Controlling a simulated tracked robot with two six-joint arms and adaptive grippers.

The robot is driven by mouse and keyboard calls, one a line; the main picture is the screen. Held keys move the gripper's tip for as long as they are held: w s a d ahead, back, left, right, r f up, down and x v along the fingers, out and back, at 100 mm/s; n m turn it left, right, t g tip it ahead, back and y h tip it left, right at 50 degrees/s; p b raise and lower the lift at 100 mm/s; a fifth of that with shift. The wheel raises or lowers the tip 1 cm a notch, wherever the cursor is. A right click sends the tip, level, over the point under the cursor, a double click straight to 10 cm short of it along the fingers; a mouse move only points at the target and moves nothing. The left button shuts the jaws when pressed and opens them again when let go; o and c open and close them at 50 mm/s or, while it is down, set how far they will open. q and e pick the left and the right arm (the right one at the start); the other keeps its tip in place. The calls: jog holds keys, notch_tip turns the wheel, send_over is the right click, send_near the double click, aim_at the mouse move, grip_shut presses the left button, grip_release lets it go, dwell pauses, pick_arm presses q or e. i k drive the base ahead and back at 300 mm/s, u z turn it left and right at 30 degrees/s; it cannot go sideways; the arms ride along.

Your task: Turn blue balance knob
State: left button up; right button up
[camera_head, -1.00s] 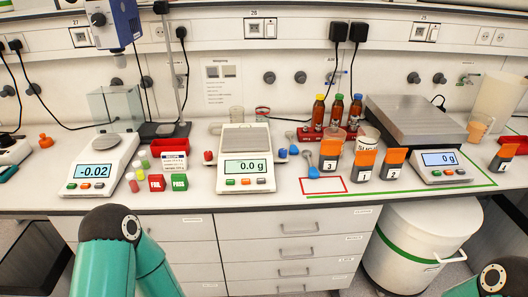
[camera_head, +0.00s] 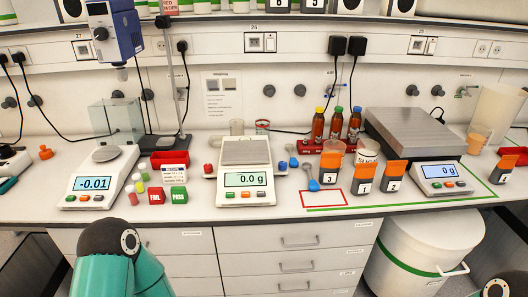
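The middle balance (camera_head: 245,185) stands on the bench, its display reading 0.0 g. A small blue knob (camera_head: 281,165) is on its right side, and a red knob (camera_head: 208,169) is on its left side. Another blue rounded piece sits just right of the blue knob; I cannot tell whether it belongs to the balance. My teal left arm shows at the bottom left and a little of my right arm at the bottom right corner. Neither gripper is in view, and nothing of mine touches the balance.
A left balance (camera_head: 96,185) reads -0.01. Red FAIL (camera_head: 156,196) and green PASS (camera_head: 178,195) blocks stand between the two balances. A large grey-topped scale (camera_head: 440,176) stands further right.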

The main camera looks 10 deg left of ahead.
aim_at(282, 165)
jog(key=z, duration=0.05)
jog(key=k, duration=1)
jog(key=u, duration=0.55)
jog(key=i, duration=1.45)
jog(key=z, duration=0.1)
